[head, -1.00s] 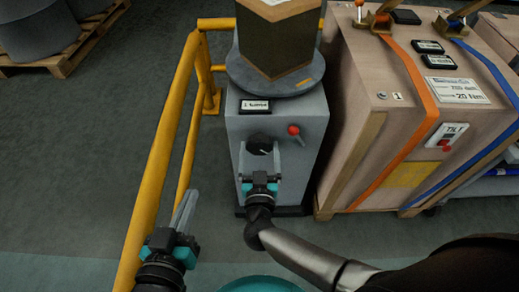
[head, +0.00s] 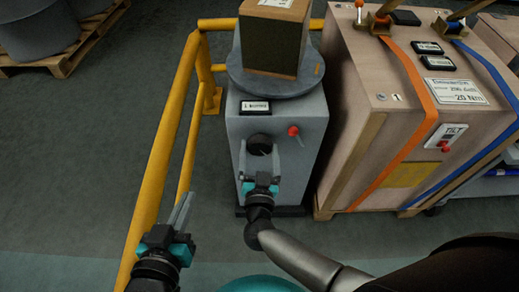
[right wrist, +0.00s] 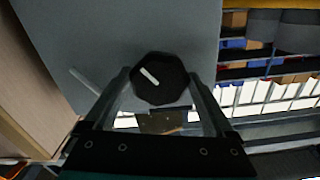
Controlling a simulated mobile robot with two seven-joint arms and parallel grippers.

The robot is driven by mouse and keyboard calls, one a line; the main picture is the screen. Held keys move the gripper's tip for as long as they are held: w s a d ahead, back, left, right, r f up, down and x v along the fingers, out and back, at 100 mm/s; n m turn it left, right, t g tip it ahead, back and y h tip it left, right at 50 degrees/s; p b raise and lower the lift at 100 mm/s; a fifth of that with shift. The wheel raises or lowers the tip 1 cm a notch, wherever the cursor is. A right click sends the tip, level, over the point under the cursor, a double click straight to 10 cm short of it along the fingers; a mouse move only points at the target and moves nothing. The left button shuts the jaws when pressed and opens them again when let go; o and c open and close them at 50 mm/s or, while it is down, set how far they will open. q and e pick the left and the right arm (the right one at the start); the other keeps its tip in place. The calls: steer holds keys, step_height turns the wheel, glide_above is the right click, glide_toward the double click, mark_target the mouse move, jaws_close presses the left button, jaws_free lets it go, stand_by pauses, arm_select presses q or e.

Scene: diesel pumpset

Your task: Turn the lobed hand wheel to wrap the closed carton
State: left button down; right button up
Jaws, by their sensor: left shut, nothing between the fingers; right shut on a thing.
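The black lobed hand wheel (head: 259,144) is on the front of a grey pedestal (head: 276,118). In the right wrist view the hand wheel (right wrist: 160,79) sits between my fingertips, its white mark slanting. My right gripper (head: 261,158) is shut on it from the front. The closed carton (head: 272,42), dark olive with a tan top and a white label, stands on the round grey turntable (head: 250,86) on top of the pedestal. My left gripper (head: 184,209) is shut and empty, near the yellow railing.
A yellow railing (head: 158,165) runs along the left of the pedestal. A red-knobbed lever (head: 293,131) sticks out right of the hand wheel. A large wooden crate (head: 355,120) with orange and blue straps stands close on the right. A small display (head: 255,107) is above the wheel.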

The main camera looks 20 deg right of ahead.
steer(key=m, duration=0.2)
steer(key=shift+m, duration=0.4)
steer(key=shift+a+m, duration=0.1)
steer(key=shift+m, duration=0.8)
steer(key=m, duration=0.2)
steer(key=shift+m, duration=1.5)
arm_select(q)
steer(key=shift+s+d+f, duration=0.15)
arm_select(e)
steer(key=shift+m, duration=0.5)
steer(key=o, duration=1)
arm_select(q)
steer(key=shift+r, duration=0.2)
arm_select(e)
steer(key=shift+o, duration=0.4)
